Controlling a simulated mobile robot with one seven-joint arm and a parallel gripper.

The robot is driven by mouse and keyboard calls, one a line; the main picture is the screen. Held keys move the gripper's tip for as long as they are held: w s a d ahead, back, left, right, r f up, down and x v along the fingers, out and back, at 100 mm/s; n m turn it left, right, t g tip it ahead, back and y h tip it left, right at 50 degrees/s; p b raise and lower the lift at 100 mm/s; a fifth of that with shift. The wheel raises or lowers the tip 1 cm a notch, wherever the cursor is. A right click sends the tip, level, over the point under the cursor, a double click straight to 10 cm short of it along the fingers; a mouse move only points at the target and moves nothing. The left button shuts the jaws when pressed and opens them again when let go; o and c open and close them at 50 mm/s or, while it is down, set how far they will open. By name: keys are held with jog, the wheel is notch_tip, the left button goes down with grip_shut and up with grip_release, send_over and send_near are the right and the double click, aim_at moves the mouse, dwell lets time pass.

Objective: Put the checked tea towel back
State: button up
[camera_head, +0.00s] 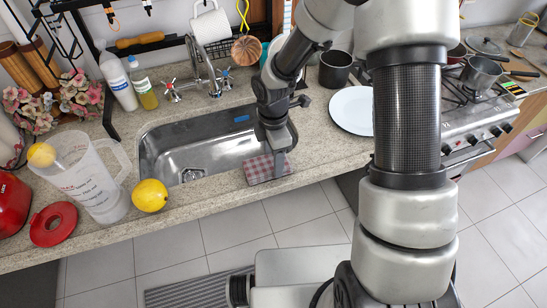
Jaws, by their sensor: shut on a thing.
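The checked tea towel (262,169) is a small red-and-white checked piece at the front right edge of the sink, by the counter's front edge. My gripper (281,162) points down at it from above and is shut on it. The fingers overlap the towel's right part, and the exact grip is too small to make out. I cannot tell whether the towel rests on the counter or is held just above it.
The steel sink (160,160) lies left of the towel. A white plate (352,110) is to the right, near the stove (470,125). A lemon (150,195), a measuring jug (88,180) and a red lid (53,224) stand on the left counter. The rack (203,66) is behind the sink.

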jog(key=shift+f, duration=0.15)
jog(key=o, duration=0.9)
notch_tip(320, 180, up, 12)
jog(key=shift+r+p, duration=0.25)
jog(key=shift+p, duration=0.1)
